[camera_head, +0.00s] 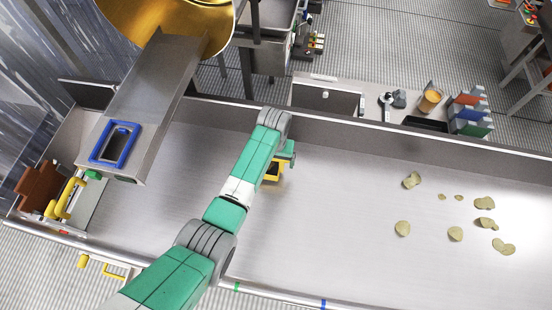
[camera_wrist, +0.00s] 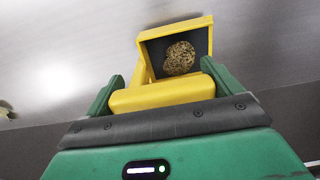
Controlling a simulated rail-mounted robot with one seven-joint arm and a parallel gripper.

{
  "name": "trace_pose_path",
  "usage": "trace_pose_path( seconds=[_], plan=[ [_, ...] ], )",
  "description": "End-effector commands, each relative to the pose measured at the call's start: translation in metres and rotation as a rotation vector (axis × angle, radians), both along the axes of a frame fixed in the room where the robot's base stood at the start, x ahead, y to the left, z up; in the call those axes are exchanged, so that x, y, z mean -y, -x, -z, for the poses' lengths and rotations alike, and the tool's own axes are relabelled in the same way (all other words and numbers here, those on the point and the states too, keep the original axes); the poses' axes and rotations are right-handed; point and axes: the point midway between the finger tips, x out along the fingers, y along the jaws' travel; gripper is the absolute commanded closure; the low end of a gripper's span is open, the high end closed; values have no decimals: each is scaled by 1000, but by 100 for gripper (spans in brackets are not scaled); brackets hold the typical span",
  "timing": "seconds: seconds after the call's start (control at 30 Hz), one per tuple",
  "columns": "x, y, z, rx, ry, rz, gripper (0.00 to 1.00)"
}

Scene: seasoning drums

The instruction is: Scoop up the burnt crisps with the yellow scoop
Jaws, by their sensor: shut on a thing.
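My gripper (camera_wrist: 163,92) is shut on the handle of the yellow scoop (camera_wrist: 146,52). In the wrist view, one brown, dark-speckled crisp (camera_wrist: 180,58) lies in the scoop's dark pan. In the head view, the scoop (camera_head: 273,173) shows partly beside my gripper (camera_head: 284,158), over the middle of the metal trough; my arm hides part of it. Whether the scoop touches the trough floor is unclear. Several pale crisps (camera_head: 403,228) lie spread on the trough floor to the right, apart from the scoop. They show no clear dark burn.
The long metal trough (camera_head: 340,240) has raised walls, with bare floor around the scoop. A steel chute (camera_head: 165,85) with a blue frame (camera_head: 115,144) hangs over its left part below a gold drum (camera_head: 180,20). Another yellow-handled tool (camera_head: 70,198) stands at the left end.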

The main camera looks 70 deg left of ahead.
Motion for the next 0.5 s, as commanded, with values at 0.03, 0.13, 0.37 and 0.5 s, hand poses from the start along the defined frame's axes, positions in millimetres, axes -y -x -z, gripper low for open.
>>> trace_pose_path(
  seconds=[0.03,0.13,0.37,0.5],
  plan=[
    [1,0,-9,0,1,1,33],
    [1,-1,-19,-1,0,4,33],
    [3,-4,-39,-1,0,9,33],
    [4,-5,-50,-1,0,12,33]
  ],
)
